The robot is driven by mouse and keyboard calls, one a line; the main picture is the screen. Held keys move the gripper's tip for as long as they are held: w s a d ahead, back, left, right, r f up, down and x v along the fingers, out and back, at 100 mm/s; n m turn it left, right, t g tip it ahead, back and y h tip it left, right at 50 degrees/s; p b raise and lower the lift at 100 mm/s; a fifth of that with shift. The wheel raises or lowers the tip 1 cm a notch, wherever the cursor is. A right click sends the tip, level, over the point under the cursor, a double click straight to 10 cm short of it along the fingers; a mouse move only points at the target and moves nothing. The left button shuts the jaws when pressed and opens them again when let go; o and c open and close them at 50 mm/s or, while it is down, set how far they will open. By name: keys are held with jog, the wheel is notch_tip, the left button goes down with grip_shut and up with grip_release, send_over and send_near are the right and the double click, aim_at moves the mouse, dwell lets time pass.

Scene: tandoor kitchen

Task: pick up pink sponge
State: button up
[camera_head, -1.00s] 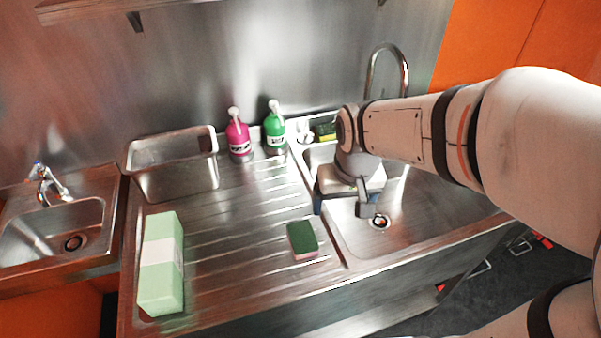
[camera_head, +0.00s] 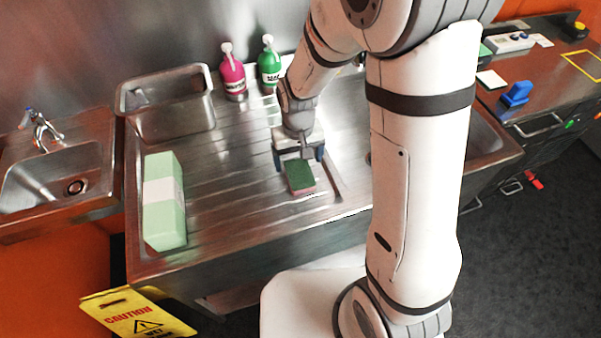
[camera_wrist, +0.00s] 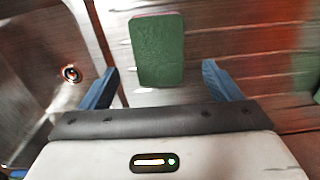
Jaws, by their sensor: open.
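The pink sponge (camera_head: 300,178) lies on the steel drainboard near its front edge. It has a dark green top, and a little pink shows at its side. In the wrist view its green face (camera_wrist: 158,50) fills the space ahead of and between my fingers. My gripper (camera_head: 300,160) is open and empty, just behind the sponge and close to it. In the wrist view its two blue fingers (camera_wrist: 158,84) stand apart on either side of the sponge's near end.
A pale green box (camera_head: 164,200) lies on the drainboard at left. A steel pan (camera_head: 168,105), a pink bottle (camera_head: 233,75) and a green bottle (camera_head: 269,65) stand at the back. A yellow caution sign (camera_head: 137,313) stands at front left. The board left of the sponge is clear.

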aim_at(299, 172)
jog(key=shift+s+d+f+p, duration=0.15)
jog(key=shift+f+p, duration=0.4)
jog(key=shift+f, duration=1.65)
jog(key=shift+c, duration=0.3)
jog(key=c, duration=1)
jog(key=shift+r, duration=0.15)
notch_tip(299, 172, up, 10)
jog(key=b, duration=0.1)
jog(key=shift+b, duration=0.3)
